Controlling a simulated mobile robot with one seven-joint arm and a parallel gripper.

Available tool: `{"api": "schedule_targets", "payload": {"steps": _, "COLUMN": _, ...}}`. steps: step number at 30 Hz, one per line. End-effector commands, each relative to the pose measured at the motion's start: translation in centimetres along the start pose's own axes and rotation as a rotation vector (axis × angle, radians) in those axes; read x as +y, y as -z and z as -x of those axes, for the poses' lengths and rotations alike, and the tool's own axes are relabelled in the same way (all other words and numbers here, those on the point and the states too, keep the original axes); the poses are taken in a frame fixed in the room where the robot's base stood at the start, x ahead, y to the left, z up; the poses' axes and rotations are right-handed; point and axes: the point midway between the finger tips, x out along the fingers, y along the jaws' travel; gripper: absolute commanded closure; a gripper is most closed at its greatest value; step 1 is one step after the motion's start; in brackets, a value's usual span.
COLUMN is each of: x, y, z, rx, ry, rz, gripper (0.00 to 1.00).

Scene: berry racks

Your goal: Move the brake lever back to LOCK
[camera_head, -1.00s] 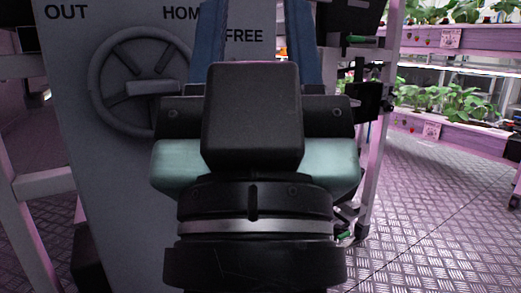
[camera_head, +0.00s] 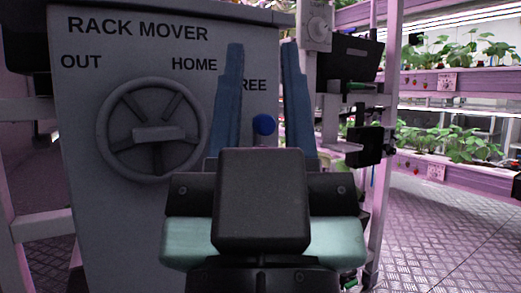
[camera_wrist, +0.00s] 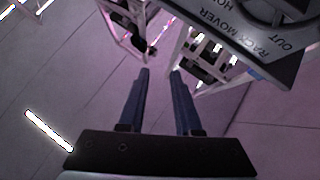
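The brake lever's blue ball knob (camera_head: 264,125) shows in the head view, between my two fingers in the picture, near the right edge of the grey RACK MOVER panel (camera_head: 115,230). The rest of the lever is hidden behind my gripper. The word FREE is partly covered by a finger, and no LOCK label can be seen. My gripper (camera_head: 261,46) is open, its two blue fingers pointing up in the picture on either side of the knob. In the wrist view my gripper (camera_wrist: 161,72) is open and empty, and the knob cannot be made out.
A grey handwheel (camera_head: 150,130) is on the panel, left of my gripper. A dial box (camera_head: 315,25) and a white post with black fittings stand at the right. Plant shelves (camera_head: 450,80) are farther right, above open metal floor (camera_head: 440,230).

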Motion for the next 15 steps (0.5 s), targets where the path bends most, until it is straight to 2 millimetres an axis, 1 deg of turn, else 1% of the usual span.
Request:
{"api": "schedule_targets", "payload": {"steps": 1, "x": 0.0, "y": -0.2, "z": -0.2, "rx": -0.009, "ry": -0.004, "rz": 0.008, "gripper": 0.78}}
{"api": "schedule_targets", "payload": {"steps": 3, "x": 0.2, "y": -0.7, "z": -0.7, "rx": -0.032, "ry": -0.020, "rz": 0.034, "gripper": 0.91}}
{"api": "schedule_targets", "payload": {"steps": 5, "x": 0.5, "y": -1.4, "z": -1.2, "rx": -0.064, "ry": -0.040, "rz": 0.073, "gripper": 1.00}}
{"api": "schedule_targets", "payload": {"steps": 10, "x": 1.6, "y": -4.6, "z": -2.4, "rx": -0.203, "ry": -0.115, "rz": 0.270, "gripper": 1.00}}
{"api": "schedule_targets", "payload": {"steps": 15, "x": 2.3, "y": -7.7, "z": -2.3, "rx": -0.344, "ry": -0.154, "rz": 0.526, "gripper": 1.00}}
